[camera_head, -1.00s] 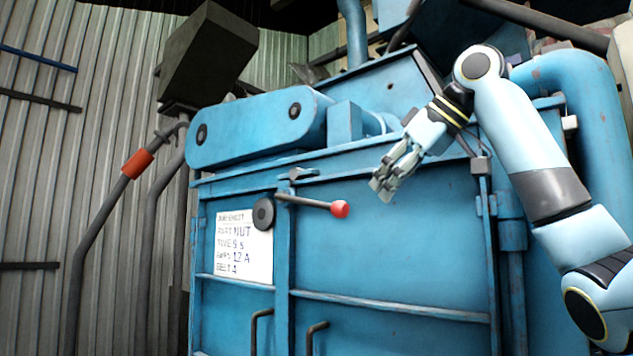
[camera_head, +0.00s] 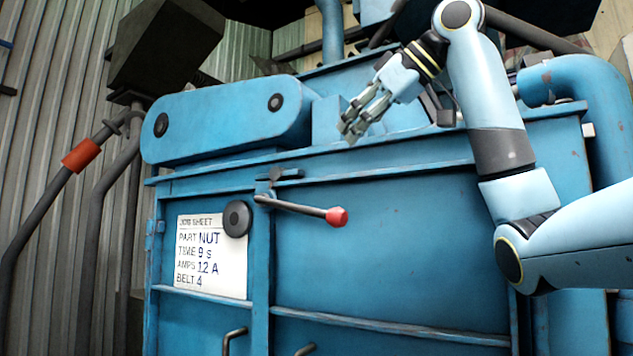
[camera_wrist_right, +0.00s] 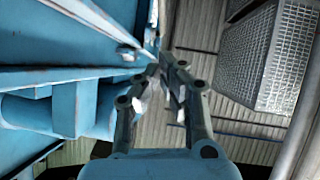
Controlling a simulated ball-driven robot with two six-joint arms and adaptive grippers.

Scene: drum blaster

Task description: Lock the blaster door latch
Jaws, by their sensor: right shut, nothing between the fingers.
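The blaster door (camera_head: 400,240) is a blue panelled door that looks closed in the head view. The latch handle (camera_head: 300,208) is a grey bar with a red knob (camera_head: 337,217) at its right end. It slopes slightly down to the right from a pivot near the door's vertical rib. My right gripper (camera_head: 349,131) is above the handle, near the top edge of the blaster, apart from the knob. Its fingers are shut and empty, and they also show in the wrist view (camera_wrist_right: 168,82). My left gripper is not in view.
A job sheet (camera_head: 212,256) and a black round disc (camera_head: 237,218) are on the door's left. A blue belt housing (camera_head: 225,122) juts out above the door. A grey pipe with an orange band (camera_head: 81,156) stands at left. Space in front of the door looks clear.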

